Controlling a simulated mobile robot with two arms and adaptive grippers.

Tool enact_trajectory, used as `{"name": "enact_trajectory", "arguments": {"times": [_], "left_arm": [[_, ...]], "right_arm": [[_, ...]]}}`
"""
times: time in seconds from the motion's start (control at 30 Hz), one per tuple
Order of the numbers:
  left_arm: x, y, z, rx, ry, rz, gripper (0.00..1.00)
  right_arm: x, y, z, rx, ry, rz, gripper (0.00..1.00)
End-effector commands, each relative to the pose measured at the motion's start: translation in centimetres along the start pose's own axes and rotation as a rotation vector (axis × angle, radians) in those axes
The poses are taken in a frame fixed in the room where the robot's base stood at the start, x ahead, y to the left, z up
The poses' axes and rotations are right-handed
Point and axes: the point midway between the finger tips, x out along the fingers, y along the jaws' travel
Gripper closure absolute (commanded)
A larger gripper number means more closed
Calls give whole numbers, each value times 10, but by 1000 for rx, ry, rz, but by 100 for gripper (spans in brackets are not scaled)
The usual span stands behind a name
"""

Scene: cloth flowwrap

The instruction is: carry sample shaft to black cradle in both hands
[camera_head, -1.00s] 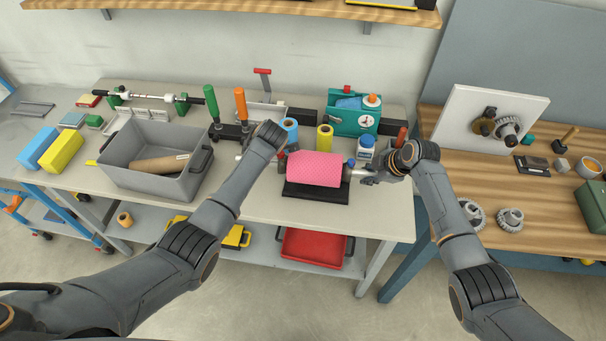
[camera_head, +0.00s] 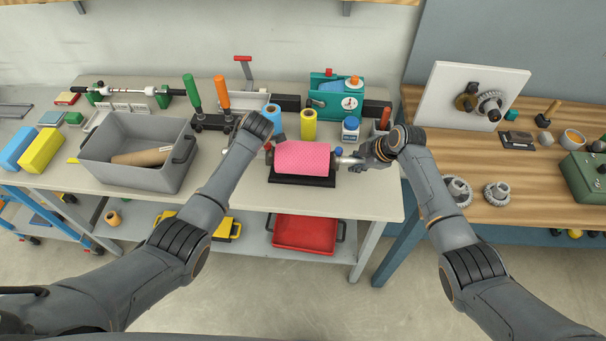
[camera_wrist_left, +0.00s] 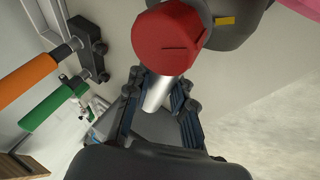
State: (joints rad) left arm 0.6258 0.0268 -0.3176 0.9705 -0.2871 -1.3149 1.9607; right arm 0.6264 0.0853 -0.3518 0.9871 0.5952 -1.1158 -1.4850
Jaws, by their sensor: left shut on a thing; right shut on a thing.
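The sample shaft is wrapped in a pink roll (camera_head: 302,157), lying level across the front of the bench. A black base (camera_head: 303,181), which looks like the black cradle, is directly below; I cannot tell whether they touch. My right gripper (camera_head: 362,160) is shut on the silver shaft end (camera_head: 344,162) beside a blue knob (camera_head: 338,152). My left gripper is at the other end, hidden behind its own arm in the head view. In the left wrist view the left gripper (camera_wrist_left: 160,105) is shut on a silver rod (camera_wrist_left: 157,94) behind a red knob (camera_wrist_left: 170,38).
A grey bin (camera_head: 135,175) with a brown roll stands left. A black bracket with green (camera_head: 192,92) and orange (camera_head: 222,93) handles stands behind my left arm. Blue (camera_head: 272,116) and yellow (camera_head: 308,124) rolls, a white jar (camera_head: 350,130) and a teal machine (camera_head: 335,98) stand close behind.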

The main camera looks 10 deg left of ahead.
Motion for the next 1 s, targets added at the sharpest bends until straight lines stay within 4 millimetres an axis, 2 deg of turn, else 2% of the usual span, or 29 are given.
{"name": "enact_trajectory", "arguments": {"times": [0.47,0.5,0.6,1.0], "left_arm": [[23,-9,10,-1,0,4,100],[22,-10,10,0,-1,0,71],[22,-10,9,0,0,0,54],[16,-10,10,0,-2,1,54]], "right_arm": [[23,-8,9,-1,2,6,100],[22,-9,9,0,1,2,71],[22,-10,9,0,0,1,54],[22,-10,9,0,0,0,54]]}}
